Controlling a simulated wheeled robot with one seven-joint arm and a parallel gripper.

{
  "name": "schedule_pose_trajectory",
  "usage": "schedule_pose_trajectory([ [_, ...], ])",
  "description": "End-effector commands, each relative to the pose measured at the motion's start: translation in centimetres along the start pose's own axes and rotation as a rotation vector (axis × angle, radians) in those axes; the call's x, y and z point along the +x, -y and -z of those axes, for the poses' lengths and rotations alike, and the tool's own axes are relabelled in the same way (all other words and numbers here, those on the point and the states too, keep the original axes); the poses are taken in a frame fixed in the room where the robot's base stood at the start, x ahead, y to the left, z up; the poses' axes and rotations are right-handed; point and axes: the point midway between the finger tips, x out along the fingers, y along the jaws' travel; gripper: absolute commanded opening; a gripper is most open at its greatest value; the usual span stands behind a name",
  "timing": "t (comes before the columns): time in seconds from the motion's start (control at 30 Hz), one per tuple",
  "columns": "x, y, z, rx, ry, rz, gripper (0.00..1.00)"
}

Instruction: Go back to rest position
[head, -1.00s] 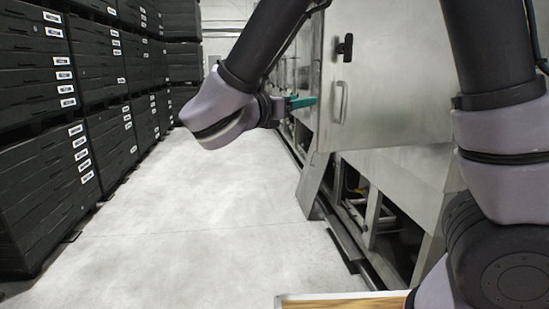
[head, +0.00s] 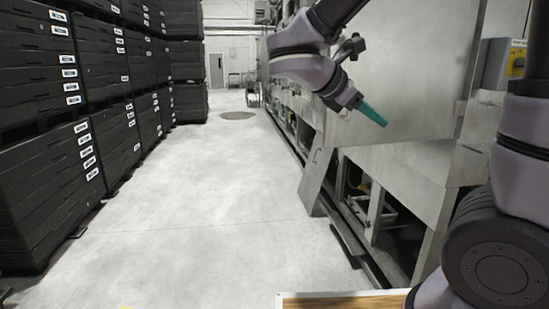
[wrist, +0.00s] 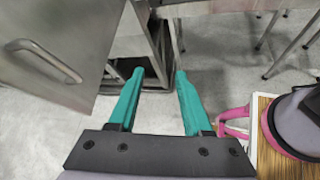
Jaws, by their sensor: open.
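My gripper (head: 372,114) has teal fingers and shows at the upper right of the head view, in front of the washer's metal panels and pointing down to the right. In the wrist view my gripper (wrist: 158,82) has its two teal fingers apart with nothing between them. Beyond the fingertips are the washer's frame and the grey floor. The arm is bent, raised above the floor.
The steel tunnel washer (head: 400,85) runs along the right, with a door handle (wrist: 42,60) at left in the wrist view. Stacks of black crates (head: 45,190) line the left. The pale floor aisle (head: 200,200) between is clear. A wooden-topped surface (head: 345,301) is at the bottom.

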Motion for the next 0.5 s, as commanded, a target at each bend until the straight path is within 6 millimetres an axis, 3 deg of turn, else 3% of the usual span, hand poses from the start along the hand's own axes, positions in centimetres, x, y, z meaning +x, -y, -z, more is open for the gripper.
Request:
schedule_pose_trajectory([
  [0.13, 3.0, 4.5, -1.7, 0.353, -0.208, 0.247, 0.5],
  [0.3, 3.0, 8.2, -1.8, 0.917, -0.472, 0.547, 0.5],
  [0.5, 0.7, 7.5, -2.9, 1.602, -0.738, 0.813, 0.5],
])
